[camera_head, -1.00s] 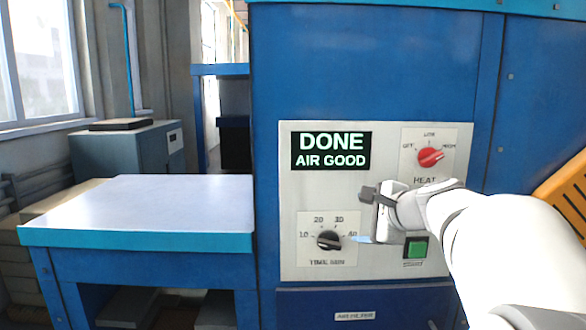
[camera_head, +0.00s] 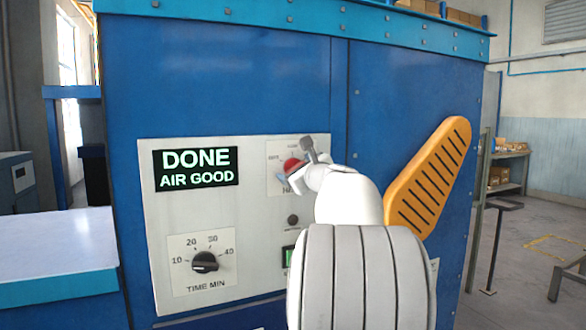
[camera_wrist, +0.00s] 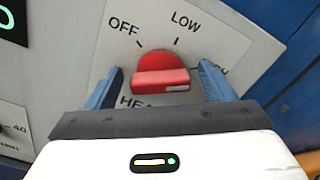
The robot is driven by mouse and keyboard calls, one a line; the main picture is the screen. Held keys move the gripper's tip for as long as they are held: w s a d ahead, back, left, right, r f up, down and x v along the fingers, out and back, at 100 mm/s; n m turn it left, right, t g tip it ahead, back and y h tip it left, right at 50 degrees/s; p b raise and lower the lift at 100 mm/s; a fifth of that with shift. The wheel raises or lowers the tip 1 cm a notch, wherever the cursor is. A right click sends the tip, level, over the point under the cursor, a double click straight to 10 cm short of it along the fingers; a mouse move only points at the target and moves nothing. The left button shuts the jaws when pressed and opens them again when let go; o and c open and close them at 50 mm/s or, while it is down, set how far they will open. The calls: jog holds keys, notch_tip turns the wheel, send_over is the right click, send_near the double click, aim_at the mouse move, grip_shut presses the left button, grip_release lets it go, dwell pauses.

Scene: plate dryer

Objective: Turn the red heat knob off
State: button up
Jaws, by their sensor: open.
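The red heat knob (camera_wrist: 158,68) is on a white plate marked OFF, LOW and, partly hidden, HIGH. Its grip bar lies roughly crosswise in the wrist view, with a white mark at its right end, on the HIGH side. My gripper (camera_wrist: 162,80) is open, with one blue finger on each side of the knob. Visible gaps separate the fingers from the knob; I cannot tell how deep they reach. In the head view the knob (camera_head: 291,165) shows partly behind my gripper (camera_head: 297,163).
The control panel (camera_head: 155,215) also carries a DONE / AIR GOOD display (camera_head: 196,168), a black time knob (camera_head: 204,262) and a green button (camera_head: 289,257), mostly hidden by my arm. An orange slotted guard (camera_head: 430,180) stands to the right. A table (camera_head: 60,245) is at left.

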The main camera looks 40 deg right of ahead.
jog(key=shift+w, duration=0.3)
